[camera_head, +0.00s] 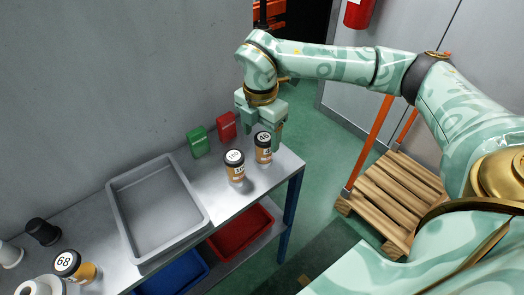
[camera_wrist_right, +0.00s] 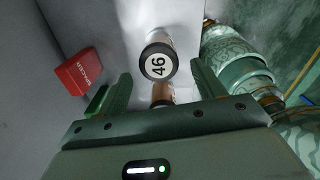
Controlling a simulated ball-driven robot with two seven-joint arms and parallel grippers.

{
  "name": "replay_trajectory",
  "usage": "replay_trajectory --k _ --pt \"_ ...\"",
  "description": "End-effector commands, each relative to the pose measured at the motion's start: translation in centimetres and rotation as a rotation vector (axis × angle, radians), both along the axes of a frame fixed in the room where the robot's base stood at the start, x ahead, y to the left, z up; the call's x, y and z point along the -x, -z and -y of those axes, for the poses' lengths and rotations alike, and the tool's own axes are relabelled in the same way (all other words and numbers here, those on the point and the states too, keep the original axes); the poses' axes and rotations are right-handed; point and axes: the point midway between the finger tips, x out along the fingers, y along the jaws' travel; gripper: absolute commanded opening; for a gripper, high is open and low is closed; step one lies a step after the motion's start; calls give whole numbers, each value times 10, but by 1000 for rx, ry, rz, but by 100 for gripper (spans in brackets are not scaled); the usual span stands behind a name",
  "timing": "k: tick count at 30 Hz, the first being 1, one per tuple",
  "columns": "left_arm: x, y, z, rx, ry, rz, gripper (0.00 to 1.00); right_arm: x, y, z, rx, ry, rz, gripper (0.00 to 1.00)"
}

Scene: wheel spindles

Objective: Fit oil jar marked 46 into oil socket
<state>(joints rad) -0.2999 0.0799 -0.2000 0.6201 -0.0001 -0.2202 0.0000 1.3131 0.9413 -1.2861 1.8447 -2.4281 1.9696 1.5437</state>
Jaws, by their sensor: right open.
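The oil jar marked 46 (camera_head: 263,150) stands upright near the table's right end, with a white-topped dark lid and a tan body. My right gripper (camera_head: 262,122) is open just behind and above it. In the right wrist view, the jar's lid marked 46 (camera_wrist_right: 158,62) shows between the two open fingers (camera_wrist_right: 161,74), with no visible grip on it. A similar jar (camera_head: 234,168), its number hard to read, stands left of it. I cannot pick out the oil socket. My left gripper is not in view.
A green box (camera_head: 198,142) and a red box (camera_head: 227,126) stand by the wall. An empty grey tray (camera_head: 118,205) fills mid-table. A jar marked 68 (camera_head: 68,263) and a black part (camera_head: 43,232) are at lower left. A wooden pallet (camera_head: 395,195) lies right.

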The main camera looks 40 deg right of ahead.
Motion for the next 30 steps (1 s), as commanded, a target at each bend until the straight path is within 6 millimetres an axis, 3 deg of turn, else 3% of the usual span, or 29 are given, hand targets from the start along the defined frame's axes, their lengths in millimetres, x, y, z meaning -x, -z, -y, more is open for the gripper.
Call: replay_trajectory --k 7,15,21,22,27,30 --pt "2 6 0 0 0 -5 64 -1 18 3 -1 1 -1 68" --pt "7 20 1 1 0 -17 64 -3 59 10 -1 -2 -3 68" --pt "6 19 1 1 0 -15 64 -3 59 10 -1 -1 0 68" --pt "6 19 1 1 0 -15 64 -3 59 10 -1 -1 0 65" --pt "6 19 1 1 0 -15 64 -3 59 10 -1 -1 0 18" --pt "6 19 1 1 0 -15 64 -3 59 10 -1 -1 1 17"
